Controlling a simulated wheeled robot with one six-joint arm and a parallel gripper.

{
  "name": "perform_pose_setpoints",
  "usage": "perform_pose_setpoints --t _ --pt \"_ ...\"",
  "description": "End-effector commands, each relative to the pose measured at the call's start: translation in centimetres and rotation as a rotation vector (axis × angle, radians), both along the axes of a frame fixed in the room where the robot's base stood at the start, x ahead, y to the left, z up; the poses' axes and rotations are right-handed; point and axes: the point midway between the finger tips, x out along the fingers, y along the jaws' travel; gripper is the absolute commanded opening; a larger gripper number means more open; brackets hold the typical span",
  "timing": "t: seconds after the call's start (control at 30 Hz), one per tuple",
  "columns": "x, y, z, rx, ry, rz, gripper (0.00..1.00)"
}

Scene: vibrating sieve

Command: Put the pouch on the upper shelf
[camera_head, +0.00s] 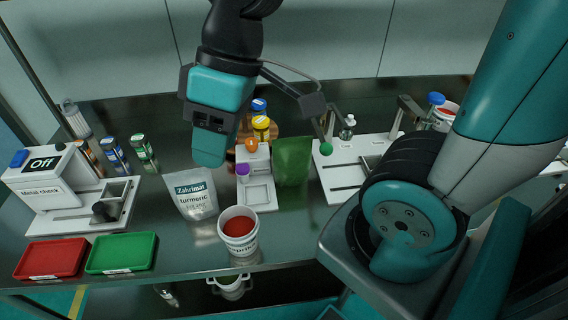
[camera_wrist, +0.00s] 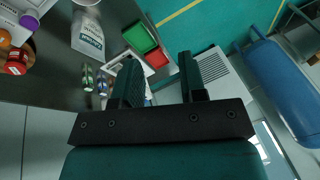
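A green pouch (camera_head: 292,161) stands farther right, beside a small white stand. My gripper (camera_wrist: 158,64) has its two fingers well apart with nothing between them. In the head view my wrist hangs above and behind the white pouch, apart from it, and the fingertips are not clear. I cannot make out an upper shelf in either view.
A tub of red powder (camera_head: 239,231) stands near the front edge, right of the white pouch. Red (camera_head: 51,257) and green (camera_head: 121,253) trays lie front left. A metal-check machine (camera_head: 42,177) stands left. Several bottles and white devices stand at the back and right.

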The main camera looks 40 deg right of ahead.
Motion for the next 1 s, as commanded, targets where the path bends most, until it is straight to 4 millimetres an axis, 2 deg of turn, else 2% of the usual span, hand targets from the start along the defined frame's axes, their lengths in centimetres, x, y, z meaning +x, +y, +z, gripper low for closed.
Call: perform_pose_setpoints --t 0.03,0.1,0.17,0.23,0.3,0.4,0.5,0.53,0.6,0.7,0.87,1.0 --pt "2.5 -1.9 -1.1 -0.003 -0.014 -0.003 0.38" --pt "5.9 -5.3 -2.1 -0.008 -0.048 0.019 0.38" --pt "8.6 -9.2 -3.2 -0.013 -0.083 0.041 0.38" --pt "10.9 -14.4 -4.6 -0.02 -0.122 0.07 0.38" --pt "12.2 -19.7 -6.1 -0.03 -0.16 0.099 0.38" --pt "12.6 -26.7 -8.1 -0.046 -0.212 0.138 0.38" --pt "11.9 -31.9 -9.6 -0.061 -0.25 0.171 0.38" --pt "11.6 -33.1 -10.0 -0.064 -0.259 0.179 0.38" --pt "11.1 -35.1 -10.6 -0.072 -0.276 0.195 0.38" --pt "10.7 -36.4 -11.4 -0.076 -0.288 0.21 0.38" --pt "11.3 -35.6 -13.8 -0.074 -0.289 0.218 0.38" --pt "12.1 -34.6 -16.8 -0.073 -0.287 0.218 0.38"
